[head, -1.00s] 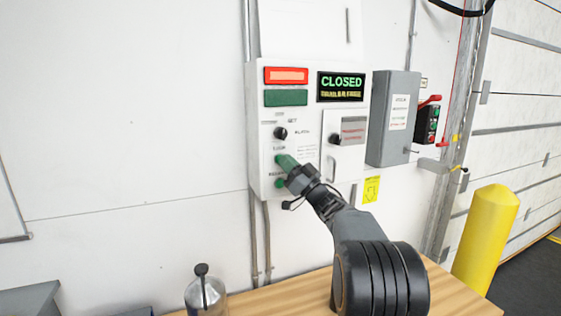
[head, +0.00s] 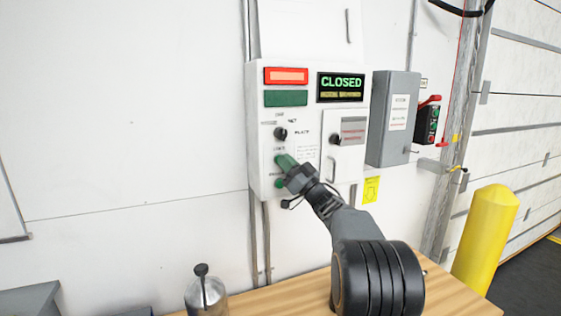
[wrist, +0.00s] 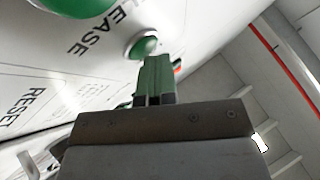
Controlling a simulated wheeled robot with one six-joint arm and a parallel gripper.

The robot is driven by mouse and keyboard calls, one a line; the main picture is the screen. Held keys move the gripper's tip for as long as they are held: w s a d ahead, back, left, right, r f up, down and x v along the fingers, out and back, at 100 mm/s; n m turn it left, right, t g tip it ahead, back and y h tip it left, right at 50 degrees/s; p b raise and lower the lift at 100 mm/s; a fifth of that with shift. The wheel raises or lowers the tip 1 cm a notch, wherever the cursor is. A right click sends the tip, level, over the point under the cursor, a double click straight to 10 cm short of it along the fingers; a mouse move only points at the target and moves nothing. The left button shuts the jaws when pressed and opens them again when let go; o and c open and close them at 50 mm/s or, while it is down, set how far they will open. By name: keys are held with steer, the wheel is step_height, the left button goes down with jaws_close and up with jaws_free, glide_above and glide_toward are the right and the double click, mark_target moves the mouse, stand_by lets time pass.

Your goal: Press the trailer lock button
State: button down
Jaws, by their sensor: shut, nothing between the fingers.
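The white control panel (head: 310,125) on the wall carries two round green buttons at its lower left. The upper green button (head: 279,159) is partly hidden by my gripper's green fingers; its small label seems to read LOCK. The lower green button (head: 280,183) is beside my gripper. My gripper (head: 284,162) is shut and empty, its tips at the upper button. In the wrist view, the fingers (wrist: 153,78) reach up to a green button (wrist: 145,46) and seem to touch it; I cannot tell if it is pressed in. Another green button (wrist: 75,8) shows near the RELEASE lettering.
The panel also has a lit red lamp (head: 286,75), a dark green lamp (head: 286,98), a display (head: 341,86) reading CLOSED and a black knob (head: 281,133). A grey box (head: 393,118) is to its right. A wooden table (head: 455,290) and yellow post (head: 487,240) stand below.

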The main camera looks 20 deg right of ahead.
steer(key=shift+s, duration=0.1)
stand_by(0.3)
steer(key=shift+s+b, duration=0.7)
steer(key=shift+s+b, duration=1.65)
steer(key=shift+s, duration=0.85)
